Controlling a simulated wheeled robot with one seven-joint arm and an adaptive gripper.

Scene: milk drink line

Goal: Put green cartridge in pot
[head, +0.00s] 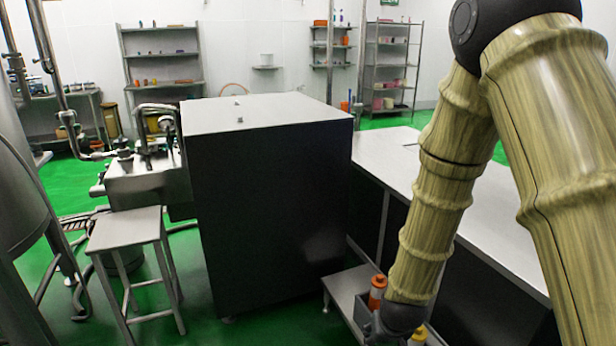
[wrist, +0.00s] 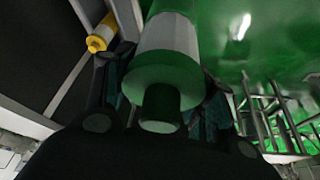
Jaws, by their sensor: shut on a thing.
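A green cartridge (wrist: 165,75) with a pale white band is in the middle of the wrist view, its narrow end toward the camera. My gripper (wrist: 160,85) is shut on it, with a dark finger on each side. I cannot pick out a pot for certain in either view.
An orange cartridge (head: 377,291) stands on the low bench (head: 347,286) beside my wrist. A yellow cartridge (wrist: 102,33) lies left of my gripper. A large black cabinet (head: 270,200) and a long worktable (head: 385,150) stand close by. A stool (head: 125,228) stands left.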

